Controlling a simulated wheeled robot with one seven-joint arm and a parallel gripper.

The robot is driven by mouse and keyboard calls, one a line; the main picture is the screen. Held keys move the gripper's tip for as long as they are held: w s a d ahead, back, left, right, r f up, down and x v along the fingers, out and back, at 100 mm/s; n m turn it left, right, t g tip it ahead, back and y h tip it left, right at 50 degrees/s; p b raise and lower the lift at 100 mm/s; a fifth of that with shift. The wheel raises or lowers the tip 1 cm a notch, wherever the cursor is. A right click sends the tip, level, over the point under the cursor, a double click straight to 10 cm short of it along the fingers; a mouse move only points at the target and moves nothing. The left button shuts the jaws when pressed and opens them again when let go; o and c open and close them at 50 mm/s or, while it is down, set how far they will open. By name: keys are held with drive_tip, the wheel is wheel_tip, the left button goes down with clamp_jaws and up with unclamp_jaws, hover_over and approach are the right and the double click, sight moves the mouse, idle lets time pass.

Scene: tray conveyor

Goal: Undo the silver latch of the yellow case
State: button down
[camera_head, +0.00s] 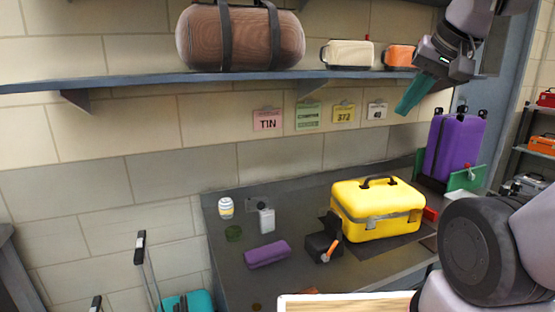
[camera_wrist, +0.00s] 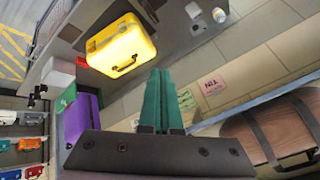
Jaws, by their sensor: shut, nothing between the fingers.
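The yellow case (camera_head: 372,201) stands shut on the dark counter, with a black handle (camera_head: 378,181) on top. A grey band runs along its front seam, with small silver fittings (camera_head: 371,223); I cannot tell which is the latch. The case also shows in the wrist view (camera_wrist: 117,42), far beyond the fingers, and no latch can be made out there. My gripper (camera_head: 406,106) is up at shelf height, above and slightly right of the case, clear of it. Its teal fingers (camera_wrist: 160,72) are shut together and empty.
A dark counter (camera_head: 285,283) holds a purple case (camera_head: 267,253), a black holder with an orange item (camera_head: 325,245), a white bottle (camera_head: 266,220) and a striped jar (camera_head: 226,208). A purple suitcase (camera_head: 452,146) stands behind right. A shelf (camera_head: 130,82) with bags runs above.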

drive_tip(key=shift+w, duration=0.1)
drive_tip(key=g+h, duration=0.2)
drive_tip(key=g, duration=0.4)
hover_over(374, 219)
wheel_tip(374, 219, down, 30)
drive_tip(key=shift+s+a, duration=0.15)
drive_tip(key=shift+s, duration=0.3)
drive_tip(key=shift+w+f, duration=0.15)
drive_tip(key=shift+f, duration=1.6)
drive_tip(key=shift+w+f, duration=0.15)
drive_tip(key=shift+f, duration=1.6)
drive_tip(key=shift+f, duration=0.1)
